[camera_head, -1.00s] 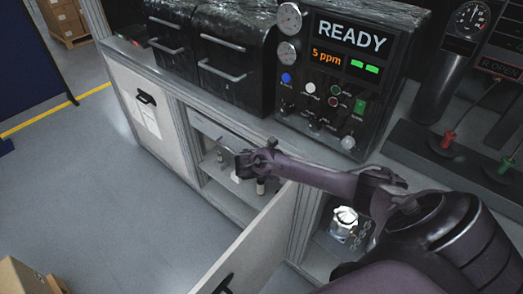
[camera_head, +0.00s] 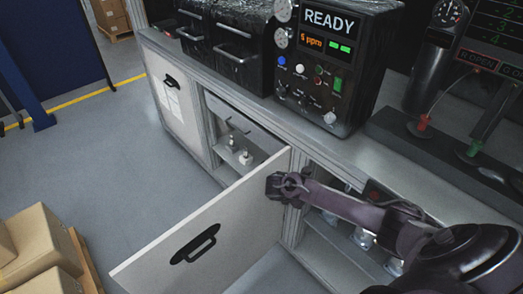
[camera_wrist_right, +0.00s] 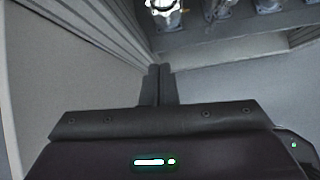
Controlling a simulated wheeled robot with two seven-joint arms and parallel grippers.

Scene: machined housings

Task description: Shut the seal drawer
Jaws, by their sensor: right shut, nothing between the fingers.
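No label in view marks the seal drawer. A pale grey drawer-like panel (camera_head: 240,117) sits under the bench top in the open bay; I cannot tell how far out it stands. A large white door panel (camera_head: 225,215) with a black handle (camera_head: 195,243) stands swung out in front of this bay, partly hiding it. My right gripper (camera_head: 276,186) is at the right side of this panel, near its cabinet-side edge. In the wrist view its fingers (camera_wrist_right: 160,86) are together and empty. I cannot tell whether it touches the panel. My left gripper is out of view.
Small metal parts (camera_head: 246,158) stand on the shelf inside the bay. More metal parts (camera_head: 362,238) stand on a shelf to the right. A closed white door (camera_head: 172,100) is at the left. Cardboard boxes (camera_head: 42,245) sit at the lower left; the floor between is clear.

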